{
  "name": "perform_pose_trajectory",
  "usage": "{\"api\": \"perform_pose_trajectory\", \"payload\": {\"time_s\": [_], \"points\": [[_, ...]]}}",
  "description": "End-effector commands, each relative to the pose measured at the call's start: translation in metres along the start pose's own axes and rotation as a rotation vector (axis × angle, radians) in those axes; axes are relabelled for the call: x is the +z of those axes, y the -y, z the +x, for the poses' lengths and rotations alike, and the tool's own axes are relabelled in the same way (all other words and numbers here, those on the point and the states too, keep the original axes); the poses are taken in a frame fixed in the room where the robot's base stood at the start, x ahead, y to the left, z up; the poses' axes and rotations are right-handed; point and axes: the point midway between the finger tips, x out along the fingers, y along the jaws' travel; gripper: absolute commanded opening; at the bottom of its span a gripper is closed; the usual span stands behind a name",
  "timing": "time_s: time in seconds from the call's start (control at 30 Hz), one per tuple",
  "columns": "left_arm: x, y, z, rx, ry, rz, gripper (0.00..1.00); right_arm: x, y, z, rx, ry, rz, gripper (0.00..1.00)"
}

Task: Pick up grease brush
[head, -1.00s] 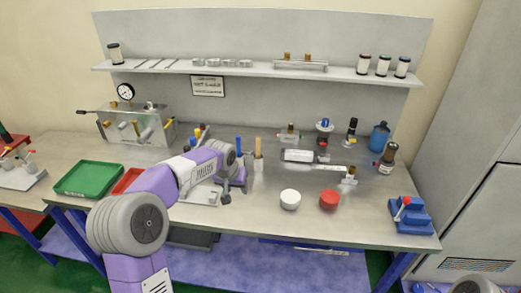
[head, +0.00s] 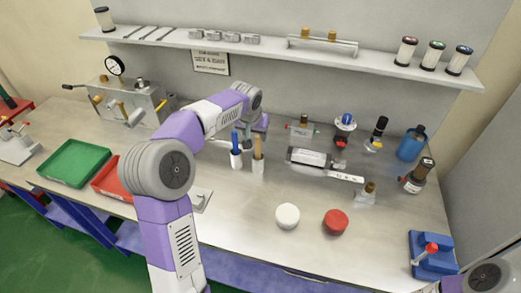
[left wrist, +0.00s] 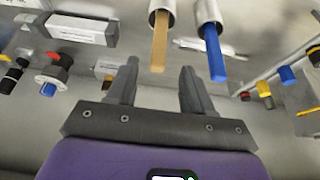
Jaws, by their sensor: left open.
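Two upright handles stand in small metal cups on the bench: a tan wooden one (head: 257,147) and a blue one (head: 234,141). The tan one looks like the grease brush; its bristles are hidden in its cup (head: 258,166). My left gripper (head: 246,142) is close behind the two handles, partly hidden by them. In the left wrist view, my left gripper (left wrist: 159,78) is open with nothing between its fingers. The tan handle (left wrist: 159,45) lies in line with the gap, beyond the fingertips. The blue handle (left wrist: 214,55) is off to the right. My right gripper is out of view.
A cylinder (head: 310,157) and fittings stand to the right. A green tray (head: 73,163) and a red tray (head: 112,180) are at left. A shelf (head: 270,45) runs behind.

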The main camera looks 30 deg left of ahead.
Motion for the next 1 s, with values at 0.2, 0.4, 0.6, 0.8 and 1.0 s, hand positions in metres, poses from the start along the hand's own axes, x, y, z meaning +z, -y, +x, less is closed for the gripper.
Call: {"api": "perform_pose_trajectory", "payload": {"time_s": [0.2,0.4,0.6,0.8,1.0], "points": [[0.002,-0.002,0.024,0.002,0.003,0.002,0.51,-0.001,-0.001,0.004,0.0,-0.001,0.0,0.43],[0.002,-0.003,0.052,0.002,0.002,0.0,0.51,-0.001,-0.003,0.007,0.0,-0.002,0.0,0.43],[0.001,-0.003,0.054,0.001,-0.001,0.001,0.51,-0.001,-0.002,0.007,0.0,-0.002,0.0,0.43],[0.001,-0.003,0.054,0.001,-0.001,0.001,0.27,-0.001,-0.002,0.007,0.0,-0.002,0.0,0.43],[0.001,-0.003,0.054,0.001,-0.001,0.001,0.0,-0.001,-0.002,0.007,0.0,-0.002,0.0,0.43]]}}
